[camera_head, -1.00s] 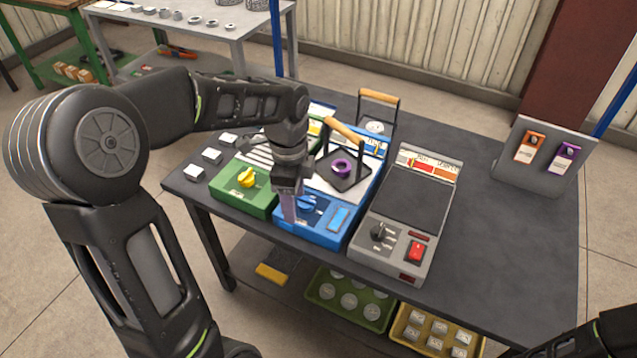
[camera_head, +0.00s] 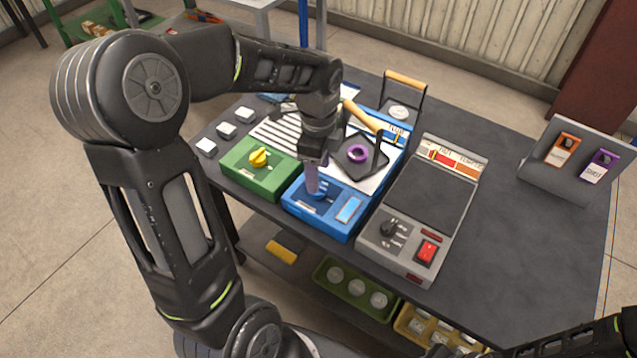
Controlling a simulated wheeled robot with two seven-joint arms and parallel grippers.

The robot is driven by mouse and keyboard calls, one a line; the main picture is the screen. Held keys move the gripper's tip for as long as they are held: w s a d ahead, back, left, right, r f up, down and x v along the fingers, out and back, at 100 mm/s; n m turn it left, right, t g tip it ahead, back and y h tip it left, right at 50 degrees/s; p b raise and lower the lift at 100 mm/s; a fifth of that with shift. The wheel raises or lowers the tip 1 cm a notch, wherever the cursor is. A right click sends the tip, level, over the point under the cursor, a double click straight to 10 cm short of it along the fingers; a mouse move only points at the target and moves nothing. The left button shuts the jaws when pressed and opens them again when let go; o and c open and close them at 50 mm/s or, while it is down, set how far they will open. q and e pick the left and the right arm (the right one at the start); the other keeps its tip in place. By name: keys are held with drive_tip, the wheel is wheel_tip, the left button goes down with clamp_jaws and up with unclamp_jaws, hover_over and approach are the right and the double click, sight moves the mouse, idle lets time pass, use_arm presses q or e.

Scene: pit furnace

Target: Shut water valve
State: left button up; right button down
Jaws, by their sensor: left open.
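The blue box (camera_head: 326,227) stands at the front of the table, with a blue knob (camera_head: 309,197) and a light blue panel on its face. I take the knob to be the water valve. My left gripper (camera_head: 315,188) points down over the knob and is open. Its fingers hide much of the knob, and I cannot tell whether they touch it or stand around it. My right gripper is out of view.
A green box (camera_head: 262,180) with a yellow knob is left of the blue box. A grey unit (camera_head: 402,258) with a black knob and red switch is right. A dark tray with a purple ring (camera_head: 357,154) is behind. The table's right part (camera_head: 510,240) is clear.

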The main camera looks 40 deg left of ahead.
use_arm(q)
wheel_tip(320, 180, down, 5)
drive_tip(key=shift+f, duration=0.2)
clamp_jaws()
idle(0.6)
